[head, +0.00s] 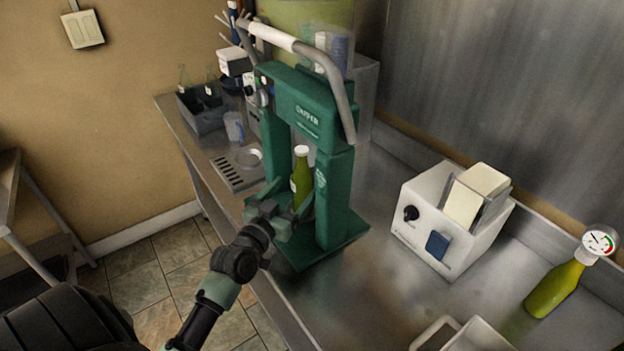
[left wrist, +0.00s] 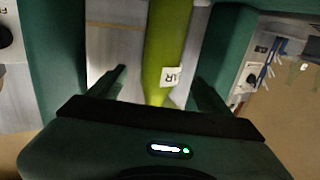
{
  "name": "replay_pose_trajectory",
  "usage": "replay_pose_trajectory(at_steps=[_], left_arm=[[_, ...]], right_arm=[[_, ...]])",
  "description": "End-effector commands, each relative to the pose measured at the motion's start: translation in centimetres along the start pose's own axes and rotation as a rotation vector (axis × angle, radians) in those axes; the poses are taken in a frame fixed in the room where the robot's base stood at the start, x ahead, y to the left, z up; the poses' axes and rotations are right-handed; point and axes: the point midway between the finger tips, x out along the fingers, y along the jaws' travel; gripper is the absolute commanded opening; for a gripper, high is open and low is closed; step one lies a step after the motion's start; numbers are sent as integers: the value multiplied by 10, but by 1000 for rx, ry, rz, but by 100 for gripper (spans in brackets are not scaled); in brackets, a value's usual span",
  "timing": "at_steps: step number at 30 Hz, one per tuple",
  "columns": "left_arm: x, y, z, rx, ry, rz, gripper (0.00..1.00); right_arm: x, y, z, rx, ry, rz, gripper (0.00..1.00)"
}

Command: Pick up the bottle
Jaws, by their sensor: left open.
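A green bottle (head: 302,182) with a white cap stands upright inside the green capper frame (head: 338,190) on the metal bench. It also shows in the left wrist view (left wrist: 165,50), with a small white label. My left gripper (head: 285,212) is at the front of the capper, close to the bottle's lower part. Its two fingers (left wrist: 160,88) are open, one on each side of the bottle in the left wrist view, with gaps between them and the glass. The bottle's base is partly hidden by the gripper. My right gripper is not in view.
The capper's posts stand close on both sides of the bottle, and its grey lever (head: 343,90) arches above. A white machine (head: 450,222) and another green bottle with a gauge (head: 556,288) stand to the right. A dark crate (head: 202,110) is at the back left.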

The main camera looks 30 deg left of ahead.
Motion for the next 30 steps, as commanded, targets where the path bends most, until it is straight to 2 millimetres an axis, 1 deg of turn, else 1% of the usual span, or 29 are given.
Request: replay_pose_trajectory(at_steps=[4, 9, 12, 18, 21, 25, 29, 30], left_arm=[[6, 0, 0, -1, 0, 0, 79], [25, 1, -1, -1, 0, 1, 79], [36, 0, -1, -1, 0, 1, 79], [66, 1, 2, 0, 0, 1, 79], [75, 2, 4, 0, -1, 1, 79], [78, 1, 4, 1, -1, 1, 79], [78, 1, 5, 0, -1, 1, 79], [78, 1, 5, 0, -1, 1, 73]], right_arm=[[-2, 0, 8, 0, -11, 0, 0], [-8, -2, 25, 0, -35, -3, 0], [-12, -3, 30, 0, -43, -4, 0], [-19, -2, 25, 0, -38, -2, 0], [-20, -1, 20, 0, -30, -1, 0], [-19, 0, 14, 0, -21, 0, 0], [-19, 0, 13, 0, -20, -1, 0], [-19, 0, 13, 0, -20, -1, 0]])
